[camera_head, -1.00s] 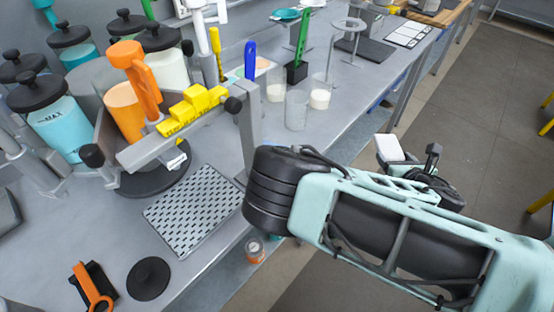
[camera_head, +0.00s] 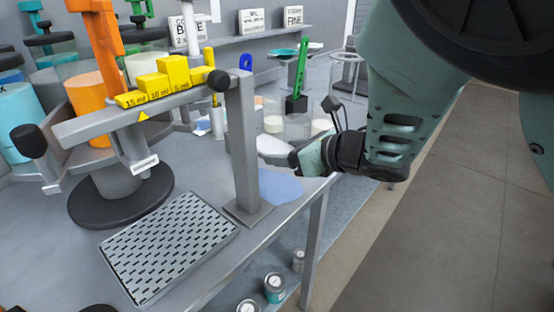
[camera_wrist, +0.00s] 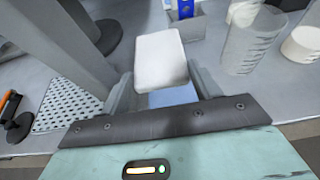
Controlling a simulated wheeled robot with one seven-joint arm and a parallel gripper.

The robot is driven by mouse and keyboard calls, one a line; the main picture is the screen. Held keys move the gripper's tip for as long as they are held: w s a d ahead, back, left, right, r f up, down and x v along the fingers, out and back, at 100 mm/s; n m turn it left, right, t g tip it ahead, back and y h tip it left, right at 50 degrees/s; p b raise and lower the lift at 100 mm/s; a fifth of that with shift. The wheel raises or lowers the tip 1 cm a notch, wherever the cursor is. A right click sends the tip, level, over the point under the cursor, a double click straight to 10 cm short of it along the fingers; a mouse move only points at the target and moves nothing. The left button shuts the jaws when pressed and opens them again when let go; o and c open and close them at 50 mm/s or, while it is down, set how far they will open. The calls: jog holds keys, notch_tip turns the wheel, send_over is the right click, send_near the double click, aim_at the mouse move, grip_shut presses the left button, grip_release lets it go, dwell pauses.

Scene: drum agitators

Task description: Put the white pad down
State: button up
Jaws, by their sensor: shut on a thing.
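The white pad (camera_wrist: 160,58) is a rounded rectangular block, held between the two fingers of my gripper (camera_wrist: 162,85) in the wrist view. In the head view the white pad (camera_head: 274,148) shows at the tip of my gripper (camera_head: 292,158), right of the grey post and above the bench. My gripper is shut on it. A flat blue patch (camera_head: 280,186) lies on the bench below the pad, near the front edge; part of it also shows beneath the pad in the wrist view (camera_wrist: 173,96). The pad appears apart from the bench.
A grey post (camera_head: 244,140) carrying a beam with yellow blocks (camera_head: 170,78) stands close left of my gripper. A perforated mat (camera_head: 168,248) lies front left. Clear beakers (camera_head: 298,126) and a black holder with a green tool (camera_head: 300,68) stand just behind.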

aim_at(286, 196)
notch_tip(286, 196, down, 10)
jog(key=shift+s+a+r, duration=0.1)
dwell(0.4)
jog(key=o, duration=1)
